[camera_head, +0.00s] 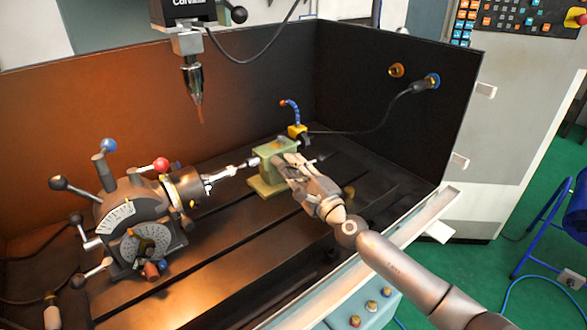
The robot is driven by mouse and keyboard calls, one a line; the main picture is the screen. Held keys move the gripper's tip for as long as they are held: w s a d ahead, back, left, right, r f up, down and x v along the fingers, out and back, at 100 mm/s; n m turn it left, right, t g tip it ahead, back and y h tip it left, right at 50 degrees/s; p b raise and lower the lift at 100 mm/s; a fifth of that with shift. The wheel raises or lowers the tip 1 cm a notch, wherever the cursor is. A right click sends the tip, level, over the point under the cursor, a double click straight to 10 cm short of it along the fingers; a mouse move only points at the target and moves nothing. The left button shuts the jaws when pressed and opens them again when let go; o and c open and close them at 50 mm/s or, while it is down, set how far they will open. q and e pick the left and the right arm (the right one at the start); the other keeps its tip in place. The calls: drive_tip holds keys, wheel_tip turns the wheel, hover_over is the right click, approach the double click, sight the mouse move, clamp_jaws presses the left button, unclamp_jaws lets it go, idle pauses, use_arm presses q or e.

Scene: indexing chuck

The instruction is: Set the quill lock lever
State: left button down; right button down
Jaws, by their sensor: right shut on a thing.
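The green tailstock (265,178) stands on the dark slotted table, in line with the indexing chuck (184,188). A thin metal quill (240,168) reaches from the tailstock toward the chuck. My right gripper (284,165) comes in from the lower right and is at the tailstock's right side. Its fingers are shut on a small part there, which seems to be the quill lock lever; the fingers hide most of it, so its angle cannot be told. My left gripper is not in view.
The indexing head (130,215) with several ball-ended levers fills the left of the table. A spindle (194,75) hangs above. A blue coolant hose (291,112) stands behind the tailstock. Dark walls (400,120) enclose the back and right. The table front is fairly clear.

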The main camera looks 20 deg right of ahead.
drive_tip(key=c, duration=1.2)
unclamp_jaws()
drive_tip(key=shift+o, duration=0.2)
drive_tip(key=v, duration=1.2)
drive_tip(key=shift+s+f, duration=0.1)
drive_tip(key=shift+s, duration=0.05)
